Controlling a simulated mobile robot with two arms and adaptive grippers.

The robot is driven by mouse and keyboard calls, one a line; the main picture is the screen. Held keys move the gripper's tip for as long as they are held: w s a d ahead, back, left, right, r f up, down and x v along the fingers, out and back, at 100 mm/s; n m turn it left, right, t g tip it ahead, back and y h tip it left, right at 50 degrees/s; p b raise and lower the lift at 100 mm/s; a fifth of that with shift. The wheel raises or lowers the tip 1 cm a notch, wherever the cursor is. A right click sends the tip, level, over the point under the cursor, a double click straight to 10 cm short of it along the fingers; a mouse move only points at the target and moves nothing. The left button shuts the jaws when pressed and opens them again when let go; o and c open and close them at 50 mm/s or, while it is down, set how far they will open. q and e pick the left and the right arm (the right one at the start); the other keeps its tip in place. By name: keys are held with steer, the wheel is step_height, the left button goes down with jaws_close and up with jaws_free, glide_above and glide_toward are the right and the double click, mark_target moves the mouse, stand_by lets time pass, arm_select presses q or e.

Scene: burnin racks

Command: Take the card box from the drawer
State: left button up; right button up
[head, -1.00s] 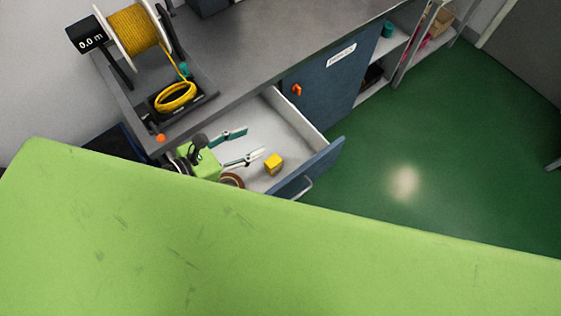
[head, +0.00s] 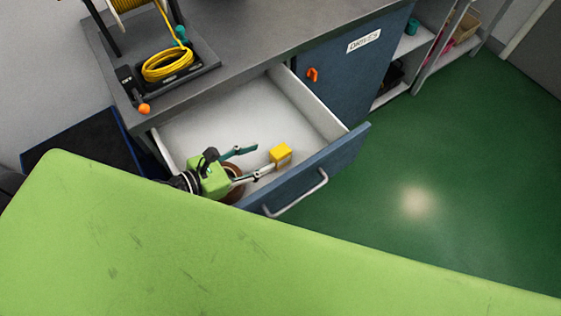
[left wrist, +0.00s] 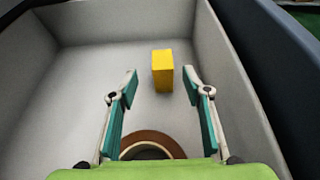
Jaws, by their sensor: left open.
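The card box is a small yellow block (head: 281,154) in the open drawer (head: 308,101). It also shows in the left wrist view (left wrist: 162,70), standing on the drawer floor ahead of the fingers. My left gripper (head: 262,160) is over the drawer, its two teal-padded fingers apart. In the left wrist view the left gripper (left wrist: 163,92) is open and empty, and the box lies beyond the fingertips, roughly centred between them. My right gripper is not in view.
A brown ring-shaped roll (left wrist: 152,145) lies in the drawer below my left gripper. The drawer front with its handle (head: 297,194) stands out over the green floor. A grey worktop (head: 250,28) with a yellow cable coil (head: 167,64) is above the drawer.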

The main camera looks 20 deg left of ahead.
mark_target(277, 152)
arm_select(q)
steer(key=shift+p+x, duration=0.4)
steer(key=shift+x, duration=0.65)
steer(key=shift+d+p+x, duration=0.25)
steer(key=shift+p+x, duration=0.1)
steer(key=shift+x, duration=2.35)
steer(key=shift+s+r, duration=0.1)
steer(key=shift+s, duration=0.05)
steer(key=c, duration=1.2)
